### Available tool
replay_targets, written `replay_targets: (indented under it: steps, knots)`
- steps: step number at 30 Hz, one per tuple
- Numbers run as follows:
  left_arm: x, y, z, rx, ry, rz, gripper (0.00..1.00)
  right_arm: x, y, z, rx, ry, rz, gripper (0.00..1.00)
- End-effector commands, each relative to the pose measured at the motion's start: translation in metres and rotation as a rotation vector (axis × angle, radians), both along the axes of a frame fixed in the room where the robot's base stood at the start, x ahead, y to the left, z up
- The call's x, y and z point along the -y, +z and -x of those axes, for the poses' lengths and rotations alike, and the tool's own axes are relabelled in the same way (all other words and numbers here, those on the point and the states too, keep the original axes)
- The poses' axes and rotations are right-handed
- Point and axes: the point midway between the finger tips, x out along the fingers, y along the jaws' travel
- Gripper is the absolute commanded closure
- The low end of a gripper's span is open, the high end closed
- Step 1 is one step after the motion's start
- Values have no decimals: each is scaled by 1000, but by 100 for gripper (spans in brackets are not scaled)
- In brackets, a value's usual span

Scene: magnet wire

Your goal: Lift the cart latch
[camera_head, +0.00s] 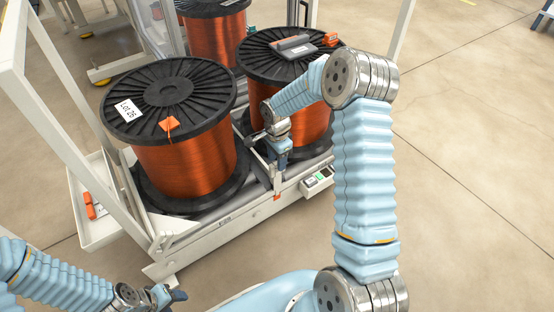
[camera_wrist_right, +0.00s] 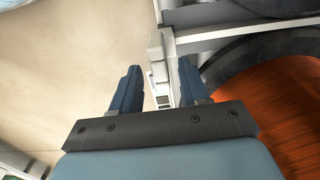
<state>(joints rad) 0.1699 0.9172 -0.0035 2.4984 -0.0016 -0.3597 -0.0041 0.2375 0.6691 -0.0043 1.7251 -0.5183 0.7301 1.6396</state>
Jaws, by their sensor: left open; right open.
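The white cart (camera_head: 190,240) carries large spools of copper wire. At the middle of its front edge a pale narrow upright piece (camera_head: 276,182) with an orange lower tip looks like the latch. My right gripper (camera_head: 279,160) is right beside it, pointing down, and partly covers it. In the right wrist view the right gripper (camera_wrist_right: 160,88) is open. A pale edge of the cart (camera_wrist_right: 172,70) shows between and beyond its fingers, nearer the right one. Contact cannot be told. My left gripper (camera_head: 176,294) is open and empty at the bottom, in front of the cart.
The front left spool (camera_head: 190,155) bears a lot label and an orange tag. The front right spool (camera_head: 300,120) has a grey tool (camera_head: 291,44) on top. A white side tray (camera_head: 97,230) holds an orange item. A small button panel (camera_head: 318,181) sits right of the latch.

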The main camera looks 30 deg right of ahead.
Motion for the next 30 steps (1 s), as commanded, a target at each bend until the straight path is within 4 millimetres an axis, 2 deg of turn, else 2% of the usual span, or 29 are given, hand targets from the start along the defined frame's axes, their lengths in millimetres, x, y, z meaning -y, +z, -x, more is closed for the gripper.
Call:
replay_targets:
  steps: [8,11,17,18,26,30]
  knots:
    - [0,0,0,0,0,0,47,0,-2,0,1,0,0,55]
    - [0,0,0,0,0,0,47,0,-2,0,1,1,0,68]
    - [0,0,0,0,0,0,47,0,-2,0,0,1,0,98]
    - [0,0,0,0,0,0,47,0,-2,0,0,1,0,100]
    - [0,0,0,0,0,0,47,0,-2,0,1,1,0,100]
    - [0,7,0,0,0,0,47,1,13,0,1,1,2,100]
